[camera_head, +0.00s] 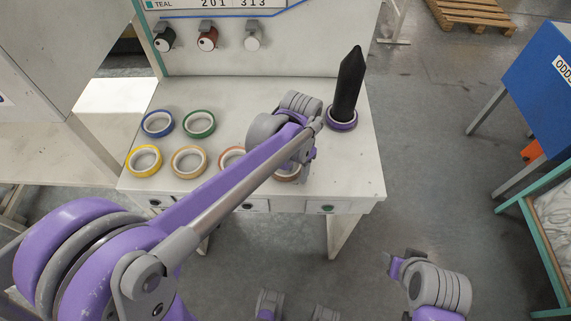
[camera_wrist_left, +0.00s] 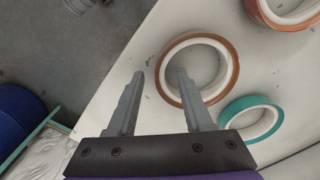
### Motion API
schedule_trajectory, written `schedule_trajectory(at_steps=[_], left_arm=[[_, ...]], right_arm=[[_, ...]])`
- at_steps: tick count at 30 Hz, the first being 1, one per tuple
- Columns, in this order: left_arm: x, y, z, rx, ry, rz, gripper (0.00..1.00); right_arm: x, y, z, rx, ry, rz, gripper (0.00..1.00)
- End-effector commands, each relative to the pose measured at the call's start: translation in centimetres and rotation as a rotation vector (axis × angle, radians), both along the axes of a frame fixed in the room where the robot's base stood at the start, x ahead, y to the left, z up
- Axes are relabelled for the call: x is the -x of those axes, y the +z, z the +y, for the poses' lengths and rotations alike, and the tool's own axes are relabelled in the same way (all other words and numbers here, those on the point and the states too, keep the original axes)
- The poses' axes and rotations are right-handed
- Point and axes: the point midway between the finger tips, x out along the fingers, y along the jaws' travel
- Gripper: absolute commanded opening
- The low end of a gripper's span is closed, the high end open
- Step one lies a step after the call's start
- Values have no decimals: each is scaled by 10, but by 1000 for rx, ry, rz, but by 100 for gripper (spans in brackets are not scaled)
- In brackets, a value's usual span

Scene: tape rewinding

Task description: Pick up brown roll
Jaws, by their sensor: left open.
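The brown roll (camera_wrist_left: 233,72) lies flat on the white table in the left wrist view. In the head view only a piece of the brown roll (camera_head: 288,178) shows below my left wrist. My left gripper (camera_wrist_left: 160,74) is open and empty. In the left wrist view one finger lines up with the roll's hole and the other with the outside, so the near rim appears between them. I cannot tell how high the fingertips are above it. In the head view my left gripper (camera_head: 299,163) is largely hidden by its own arm. My right gripper (camera_head: 395,266) is low at right, its jaws unclear.
A teal roll (camera_wrist_left: 229,115) lies close beside the brown one, and an orange-red roll (camera_wrist_left: 262,14) is farther off. Blue (camera_head: 157,134), green (camera_head: 186,124), yellow (camera_head: 131,161) and tan (camera_head: 176,161) rolls lie at left. A black pointed post (camera_head: 348,85) stands in a purple roll (camera_head: 342,125).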

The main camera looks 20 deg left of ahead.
Motion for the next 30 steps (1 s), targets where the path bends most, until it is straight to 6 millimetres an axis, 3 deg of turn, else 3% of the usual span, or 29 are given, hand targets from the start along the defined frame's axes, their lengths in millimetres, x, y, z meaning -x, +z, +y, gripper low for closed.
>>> schedule_trajectory(at_steps=[4, 12, 13, 26, 30], left_arm=[[0, 0, 0, 0, 0, 0, 51], [0, 1, 0, 0, 0, 0, 2], [0, 1, 0, 0, 0, 0, 0], [0, 1, 0, 0, 0, 0, 0], [0, 13, 0, 0, 0, 0, 0]], right_arm=[[0, 0, 0, 0, 0, 0, 50], [0, 0, 0, 0, 0, 0, 50], [0, 0, 0, 0, 0, 0, 50], [0, 0, 0, 0, 0, 0, 50], [0, 2, 0, 0, 0, -1, 50]])
